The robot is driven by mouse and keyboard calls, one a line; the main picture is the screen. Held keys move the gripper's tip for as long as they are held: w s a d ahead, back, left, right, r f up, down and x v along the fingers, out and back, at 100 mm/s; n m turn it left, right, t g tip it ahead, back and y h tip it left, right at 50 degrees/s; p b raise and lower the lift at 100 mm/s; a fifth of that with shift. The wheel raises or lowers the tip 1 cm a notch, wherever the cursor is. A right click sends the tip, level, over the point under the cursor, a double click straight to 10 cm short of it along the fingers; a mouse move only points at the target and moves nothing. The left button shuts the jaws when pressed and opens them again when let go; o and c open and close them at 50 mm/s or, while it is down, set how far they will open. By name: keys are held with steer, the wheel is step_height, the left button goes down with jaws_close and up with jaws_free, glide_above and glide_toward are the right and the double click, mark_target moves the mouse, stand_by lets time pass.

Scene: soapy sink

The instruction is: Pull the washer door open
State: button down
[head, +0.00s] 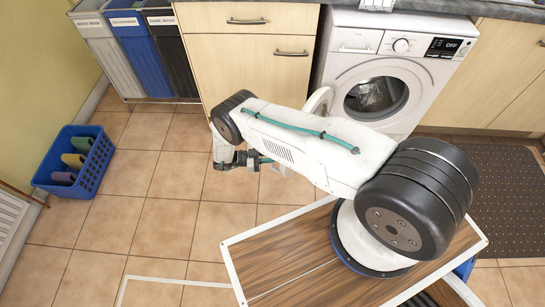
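The white washer (347,66) stands under the counter at the upper right, and its round opening (376,98) shows a dark drum. Its door (319,101) appears swung out to the left of the opening, seen nearly edge-on. My arm hides most of the door; a white part below the arm may be its lower edge. My gripper (251,160) is low at the left end of my arm, left of that white part. Its fingers are small, dark and partly hidden, so I cannot tell whether they are open or touch the door.
Light wood cabinets (247,60) flank the washer. Grey, blue and black bins (137,50) stand at the upper left. A blue basket (77,160) with several bottles sits on the floor at the left. A dark mat (508,190) lies at the right. The tiles left of my gripper are clear.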

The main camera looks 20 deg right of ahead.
steer(key=shift+w, duration=0.25)
steer(key=c, duration=1.4)
jaws_free()
steer(key=shift+d, duration=0.1)
steer(key=shift+a, duration=0.25)
steer(key=shift+a, duration=0.25)
steer(key=v, duration=0.7)
steer(key=shift+w+r, duration=0.1)
